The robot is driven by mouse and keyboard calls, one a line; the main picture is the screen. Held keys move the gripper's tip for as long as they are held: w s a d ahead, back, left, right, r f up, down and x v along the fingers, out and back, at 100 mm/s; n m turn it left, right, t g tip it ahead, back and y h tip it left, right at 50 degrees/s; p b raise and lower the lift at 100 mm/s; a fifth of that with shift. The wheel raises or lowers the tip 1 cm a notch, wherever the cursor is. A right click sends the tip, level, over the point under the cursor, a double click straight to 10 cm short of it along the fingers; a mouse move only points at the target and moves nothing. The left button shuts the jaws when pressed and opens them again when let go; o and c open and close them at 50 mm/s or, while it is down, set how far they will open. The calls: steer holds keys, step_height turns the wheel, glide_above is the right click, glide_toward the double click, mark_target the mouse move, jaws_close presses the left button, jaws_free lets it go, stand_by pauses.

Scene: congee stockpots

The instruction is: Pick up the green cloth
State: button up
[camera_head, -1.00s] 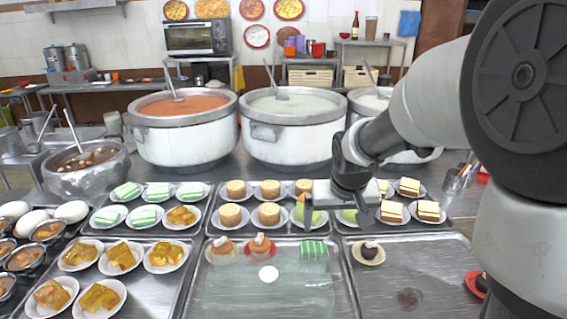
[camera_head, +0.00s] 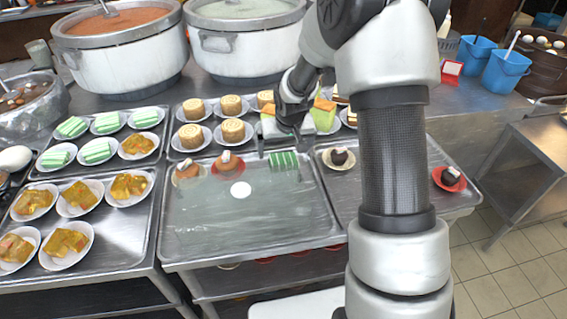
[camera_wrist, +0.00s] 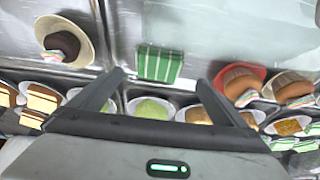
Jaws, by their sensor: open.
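The green cloth (camera_head: 284,160) is a small folded piece with white stripes. It lies flat on the back part of the middle metal tray (camera_head: 250,225). In the wrist view the green cloth (camera_wrist: 160,62) lies just beyond my fingertips, between their lines. My gripper (camera_head: 281,150) is open and empty just behind the cloth in the head view. The wrist view also shows my gripper (camera_wrist: 161,80) with its two dark fingers spread wide. I cannot tell its exact height above the tray.
Two brown pastries (camera_head: 226,162) sit left of the cloth, and a dark cake on a plate (camera_head: 339,158) sits to its right. Plated rolls (camera_head: 233,130) and cakes stand close behind. Large stockpots (camera_head: 243,45) stand further back. The front of the middle tray is mostly clear.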

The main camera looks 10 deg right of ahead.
mark_target(284, 159)
steer(key=x, duration=0.5)
steer(key=shift+w+d+f, duration=0.1)
steer(key=shift+d+f, duration=0.1)
steer(key=shift+f, duration=0.15)
steer(key=c, duration=1.1)
step_height(284, 159, up, 10)
steer(key=shift+r+p, duration=0.1)
steer(key=shift+p, duration=0.2)
